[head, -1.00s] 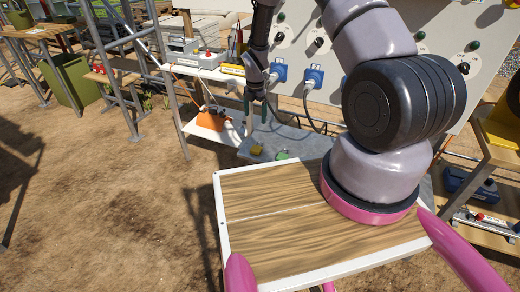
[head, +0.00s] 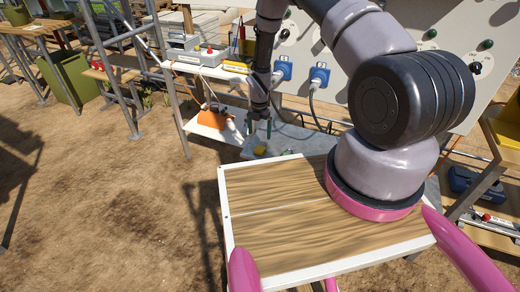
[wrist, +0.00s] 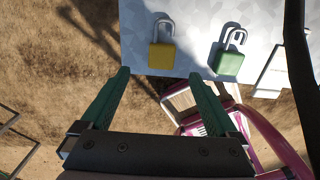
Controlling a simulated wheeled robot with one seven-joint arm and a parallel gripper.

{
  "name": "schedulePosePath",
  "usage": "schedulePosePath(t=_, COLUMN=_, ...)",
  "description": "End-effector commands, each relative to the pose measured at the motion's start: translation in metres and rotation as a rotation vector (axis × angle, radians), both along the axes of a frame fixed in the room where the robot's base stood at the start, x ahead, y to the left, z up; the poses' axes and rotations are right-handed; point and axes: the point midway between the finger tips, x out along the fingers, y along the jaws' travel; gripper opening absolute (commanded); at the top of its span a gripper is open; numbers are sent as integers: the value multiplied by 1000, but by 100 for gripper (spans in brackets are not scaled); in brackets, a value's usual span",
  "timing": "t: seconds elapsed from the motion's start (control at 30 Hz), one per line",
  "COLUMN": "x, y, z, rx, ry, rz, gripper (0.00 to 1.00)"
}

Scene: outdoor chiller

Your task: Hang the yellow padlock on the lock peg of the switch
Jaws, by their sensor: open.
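The yellow padlock (wrist: 162,57) lies flat on a grey shelf (wrist: 185,15), its shackle toward the top of the wrist view. It is small in the head view (head: 260,150). My gripper (wrist: 160,76) is open and empty. It is above the shelf, and the yellow padlock shows just beyond its fingertips, between their lines. In the head view my gripper (head: 260,130) points down over the padlock. A green padlock (wrist: 229,64) lies to the right. Rotary switches, one at the right (head: 475,67), sit on the upright panel (head: 330,45); I cannot make out the lock peg.
Blue plugs (head: 319,76) with cables hang from the panel beside my arm. A white side shelf (head: 215,72) holds boxes, and an orange item (head: 212,117) is below it. A wooden-topped surface (head: 270,215) lies in front.

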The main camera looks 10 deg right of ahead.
Motion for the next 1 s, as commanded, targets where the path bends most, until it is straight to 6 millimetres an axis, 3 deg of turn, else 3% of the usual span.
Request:
schedulePosePath(t=0.1, x=-1, y=0, z=-22, rx=0, ry=1, rz=0, gripper=95)
schedulePosePath(t=0.37, x=-1, y=-1, z=-44, rx=-1, ry=2, rz=-2, gripper=95)
schedulePosePath(t=0.63, x=0, y=-4, z=-82, rx=-1, ry=1, rz=-2, gripper=95)
schedulePosePath(t=0.97, x=0, y=-4, z=-89, rx=-1, ry=-1, rz=-2, gripper=95)
schedulePosePath(t=1.0, x=0, y=-4, z=-89, rx=-1, ry=-1, rz=-2, gripper=84)
